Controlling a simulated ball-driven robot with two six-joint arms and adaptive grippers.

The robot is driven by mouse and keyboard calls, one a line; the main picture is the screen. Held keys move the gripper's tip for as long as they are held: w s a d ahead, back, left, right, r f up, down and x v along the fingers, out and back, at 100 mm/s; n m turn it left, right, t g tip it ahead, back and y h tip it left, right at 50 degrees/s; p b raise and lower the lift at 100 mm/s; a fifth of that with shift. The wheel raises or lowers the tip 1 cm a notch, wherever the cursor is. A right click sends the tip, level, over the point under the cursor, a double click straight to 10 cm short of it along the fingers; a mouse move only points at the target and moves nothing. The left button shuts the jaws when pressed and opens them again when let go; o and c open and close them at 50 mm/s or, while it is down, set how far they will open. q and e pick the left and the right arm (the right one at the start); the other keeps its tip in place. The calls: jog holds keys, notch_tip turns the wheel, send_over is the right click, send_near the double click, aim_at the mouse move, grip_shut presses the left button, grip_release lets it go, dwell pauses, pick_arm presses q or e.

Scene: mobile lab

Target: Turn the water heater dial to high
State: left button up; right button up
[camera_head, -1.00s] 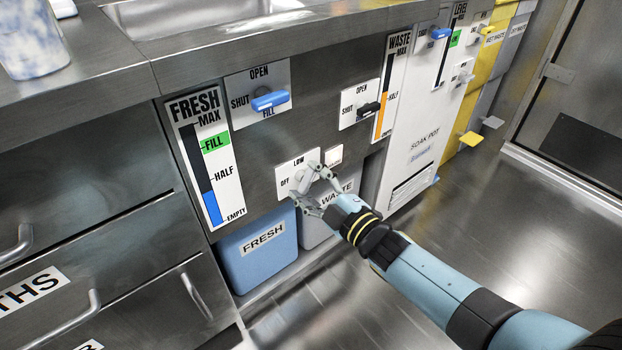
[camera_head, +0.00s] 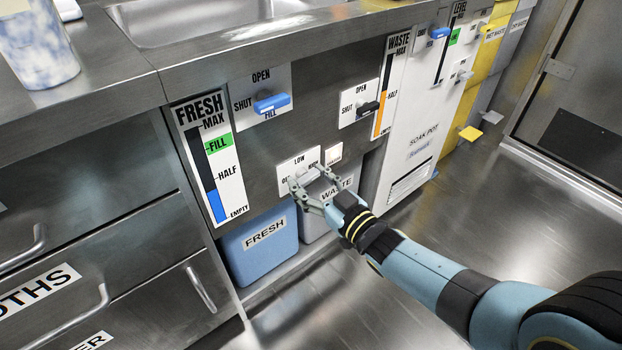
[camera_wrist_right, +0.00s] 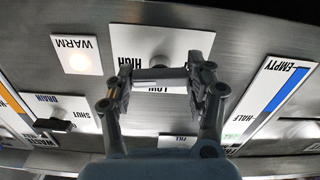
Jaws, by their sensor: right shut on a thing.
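The water heater dial is a grey knob (camera_wrist_right: 158,63) on a white plate (camera_head: 285,168) lettered OFF, LOW and HIGH. The plate also shows upside down in the wrist view (camera_wrist_right: 122,36). My right gripper (camera_head: 312,178) is at the plate, one finger on the left and one on the right, shut on the dial. A grey bar spans between the fingertips in the wrist view. The fingers hide part of the knob, and I cannot tell which mark it points to. My left gripper is not in view.
A small WARM plate (camera_wrist_right: 84,46) with a glowing spot sits beside the dial plate. A blue FILL handle (camera_head: 271,103) and a black drain handle (camera_head: 367,108) stick out above. Blue FRESH (camera_head: 255,262) and grey WASTE (camera_head: 312,226) containers stand below. The floor at right is clear.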

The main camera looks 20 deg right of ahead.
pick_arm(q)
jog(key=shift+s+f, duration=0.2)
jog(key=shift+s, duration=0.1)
pick_arm(e)
jog(key=shift+s+f+m, duration=0.1)
jog(key=shift+f+m, duration=0.05)
jog(key=shift+m, duration=0.45)
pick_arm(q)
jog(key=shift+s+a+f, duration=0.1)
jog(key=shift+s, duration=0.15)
pick_arm(e)
jog(key=o, duration=1.2)
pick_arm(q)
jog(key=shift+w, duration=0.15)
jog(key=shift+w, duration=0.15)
pick_arm(e)
jog(key=v, duration=1.2)
